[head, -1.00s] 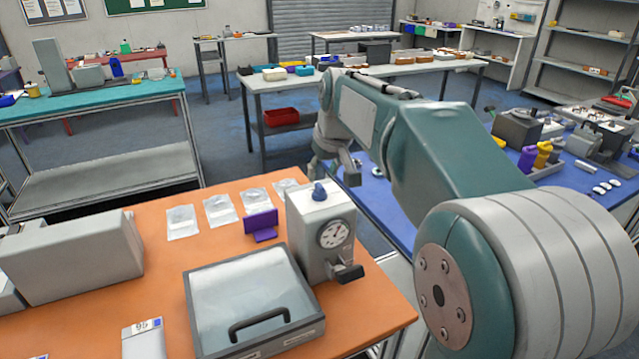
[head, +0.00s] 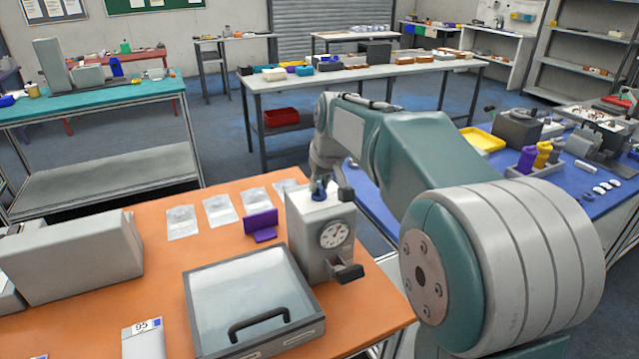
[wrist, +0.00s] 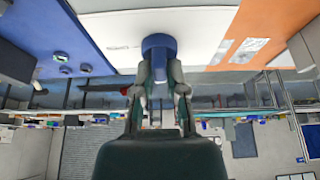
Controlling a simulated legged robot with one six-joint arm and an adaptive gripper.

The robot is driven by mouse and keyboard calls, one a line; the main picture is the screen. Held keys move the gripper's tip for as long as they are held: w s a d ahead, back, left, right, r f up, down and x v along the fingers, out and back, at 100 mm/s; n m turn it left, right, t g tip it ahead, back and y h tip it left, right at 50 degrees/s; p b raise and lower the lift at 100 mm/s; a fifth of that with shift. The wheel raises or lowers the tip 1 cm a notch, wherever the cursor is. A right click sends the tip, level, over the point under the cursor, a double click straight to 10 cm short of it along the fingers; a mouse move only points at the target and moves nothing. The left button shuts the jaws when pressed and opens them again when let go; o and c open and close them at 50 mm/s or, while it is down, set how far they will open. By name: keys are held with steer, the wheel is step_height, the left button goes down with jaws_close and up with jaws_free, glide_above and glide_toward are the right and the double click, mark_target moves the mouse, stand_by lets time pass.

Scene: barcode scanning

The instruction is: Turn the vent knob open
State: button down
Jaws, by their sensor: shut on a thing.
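The blue vent knob (head: 318,191) stands on top of the light grey box with a round gauge (head: 334,234), at the right part of the orange table. It also shows in the wrist view (wrist: 159,62), between the fingertips. My gripper (head: 332,187) is down at the box top from behind and to the right. In the wrist view my gripper (wrist: 160,85) has a finger on each side of the knob and is shut on it. The fingers partly hide the knob in the head view. Its turn angle cannot be told.
A glass-lidded case (head: 250,295) with a black handle stands in front of the box. A purple stand (head: 261,225) and several clear packets (head: 219,209) lie to its left. A blue table (head: 590,210) is at the right.

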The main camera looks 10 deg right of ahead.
steer(key=m+h, duration=0.1)
steer(key=m, duration=0.3)
steer(key=shift+a, duration=0.1)
steer(key=m+h, duration=0.2)
steer(key=m, duration=0.2)
steer(key=shift+f+m+g, duration=0.1)
steer(key=shift+m+g, duration=0.2)
steer(key=shift+g, duration=0.1)
steer(key=m+g+h, duration=0.1)
steer(key=m, duration=0.3)
steer(key=m+g, duration=0.1)
steer(key=m, duration=0.1)
steer(key=m+h, duration=0.1)
steer(key=m, duration=0.2)
steer(key=shift+g, duration=0.4)
steer(key=shift+m, duration=0.3)
steer(key=c, duration=0.7)
jaws_free()
steer(key=shift+w+a, duration=0.1)
steer(key=shift+a, duration=0.1)
